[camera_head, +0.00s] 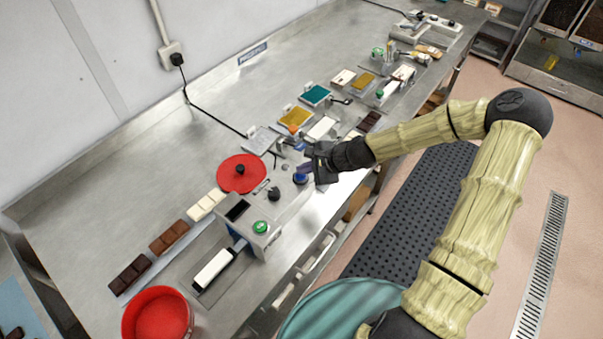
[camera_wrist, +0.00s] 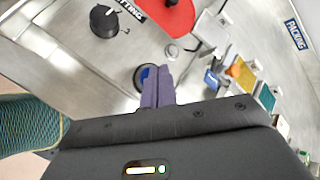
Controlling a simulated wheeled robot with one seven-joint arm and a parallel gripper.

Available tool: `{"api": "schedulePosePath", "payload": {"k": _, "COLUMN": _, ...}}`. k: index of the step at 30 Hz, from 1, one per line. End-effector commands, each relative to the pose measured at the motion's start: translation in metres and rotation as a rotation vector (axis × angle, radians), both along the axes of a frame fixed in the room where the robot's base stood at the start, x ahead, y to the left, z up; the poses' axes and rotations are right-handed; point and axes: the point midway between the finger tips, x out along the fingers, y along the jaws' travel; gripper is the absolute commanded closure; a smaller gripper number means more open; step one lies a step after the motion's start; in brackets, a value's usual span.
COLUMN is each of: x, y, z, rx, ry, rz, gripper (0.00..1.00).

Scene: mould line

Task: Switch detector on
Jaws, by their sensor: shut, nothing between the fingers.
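My gripper (camera_head: 304,172) is shut and empty, low over the steel bench. Its purple fingers (camera_wrist: 158,88) point at a round blue button (camera_wrist: 145,76) in the wrist view and partly cover it. The button also shows in the head view (camera_head: 300,179), just under the fingertips; I cannot tell whether they touch. A black knob (camera_head: 274,194) sits to its left and also shows in the wrist view (camera_wrist: 104,20). A grey box (camera_head: 258,240) with a dark display and a green button (camera_head: 260,227) stands nearer. No label readable here names the detector.
A red disc (camera_head: 232,182) and a red bowl (camera_head: 157,313) are on the left of the bench. Chocolate bars (camera_head: 169,237) lie along a strip. Coloured trays (camera_head: 316,95) and small devices stand beyond my gripper. The back of the bench is mostly clear.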

Motion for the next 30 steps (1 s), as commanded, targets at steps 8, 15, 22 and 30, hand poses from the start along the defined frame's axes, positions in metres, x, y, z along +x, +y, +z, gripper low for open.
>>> {"api": "schedulePosePath", "payload": {"k": 8, "x": -0.0001, "y": 0.0000, "z": -0.0049, "rx": 0.000, "ry": 0.000, "rz": 0.000, "gripper": 1.00}}
{"api": "schedulePosePath", "payload": {"k": 15, "x": -0.0001, "y": -0.0001, "z": -0.0092, "rx": 0.000, "ry": 0.000, "rz": 0.000, "gripper": 1.00}}
{"api": "schedulePosePath", "payload": {"k": 22, "x": -0.0002, "y": -0.0002, "z": -0.0091, "rx": 0.000, "ry": 0.000, "rz": 0.000, "gripper": 1.00}}
{"api": "schedulePosePath", "payload": {"k": 30, "x": 0.0000, "y": -0.0005, "z": 0.0001, "rx": -0.001, "ry": 0.000, "rz": -0.001, "gripper": 1.00}}
